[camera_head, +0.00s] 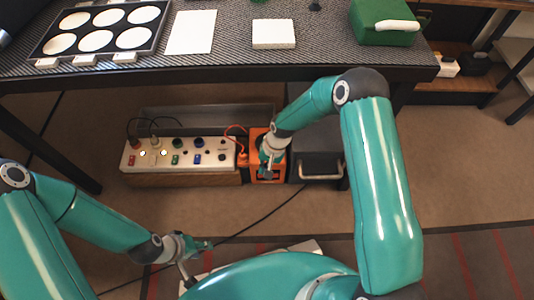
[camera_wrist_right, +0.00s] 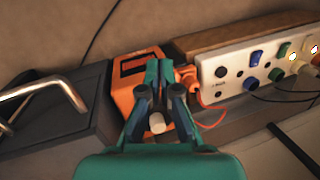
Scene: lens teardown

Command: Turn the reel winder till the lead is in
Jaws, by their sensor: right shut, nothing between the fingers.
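The orange reel winder (camera_head: 256,140) stands on the floor under the bench, between the switch panel and a dark box. It also shows in the right wrist view (camera_wrist_right: 127,102). My right gripper (camera_head: 268,174) is in front of the winder, its fingers together and empty; in the right wrist view its tips (camera_wrist_right: 159,70) overlap the orange housing. A pale round end (camera_wrist_right: 157,123) shows between the finger links; I cannot tell whether it is the winder's handle. An orange lead (camera_wrist_right: 213,106) loops between winder and panel. My left gripper (camera_head: 206,245) is low at the left, apart from the winder.
The white switch panel (camera_head: 180,153) with lit lamps stands left of the winder. The dark box (camera_head: 318,150) with a metal handle is close on its right. A black cable (camera_head: 262,217) crosses the open floor.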

